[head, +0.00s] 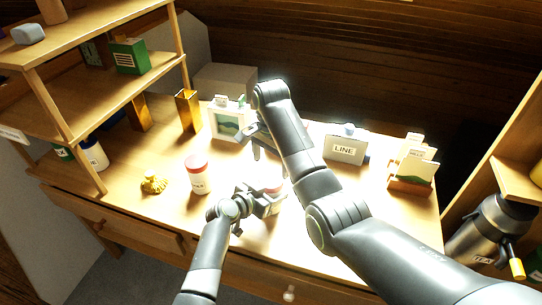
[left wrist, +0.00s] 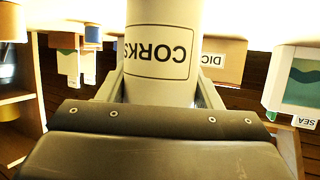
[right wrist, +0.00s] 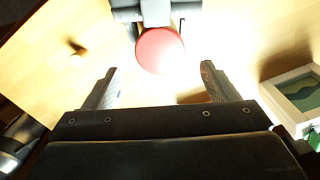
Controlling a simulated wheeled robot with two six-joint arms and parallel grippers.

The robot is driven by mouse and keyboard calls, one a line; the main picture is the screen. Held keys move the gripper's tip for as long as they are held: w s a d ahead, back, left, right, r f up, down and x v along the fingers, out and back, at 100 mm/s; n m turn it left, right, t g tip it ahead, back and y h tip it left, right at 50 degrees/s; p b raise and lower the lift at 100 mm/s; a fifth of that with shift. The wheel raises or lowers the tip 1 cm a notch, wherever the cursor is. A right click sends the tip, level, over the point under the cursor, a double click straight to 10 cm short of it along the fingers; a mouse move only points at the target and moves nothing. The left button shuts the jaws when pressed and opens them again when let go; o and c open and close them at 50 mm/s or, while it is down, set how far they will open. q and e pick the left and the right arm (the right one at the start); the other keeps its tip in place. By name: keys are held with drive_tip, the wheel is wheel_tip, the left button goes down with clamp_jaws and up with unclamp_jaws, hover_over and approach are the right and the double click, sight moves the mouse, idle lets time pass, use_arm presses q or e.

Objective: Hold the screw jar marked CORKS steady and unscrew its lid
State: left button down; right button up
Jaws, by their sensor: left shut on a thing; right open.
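The CORKS jar (left wrist: 165,45) is a pale jar with a dark-lettered label that appears upside down in the left wrist view. My left gripper (head: 268,200) is shut around its body, with one finger on each side. Its round red lid (right wrist: 160,50) shows from above in the right wrist view; in the head view the jar is mostly hidden by my arms. My right gripper (right wrist: 160,78) is open and empty, above the lid and apart from it. The lid appears just beyond the gap between its fingertips.
Another red-lidded jar (head: 198,176) stands left of my left gripper, with a yellow object (head: 153,183) beside it. Shelves rise at the left.

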sight(271, 179)
drive_tip(key=shift+f, duration=3.2)
drive_tip(key=c, duration=1)
drive_tip(key=n, duration=0.7)
drive_tip(key=o, duration=1.1)
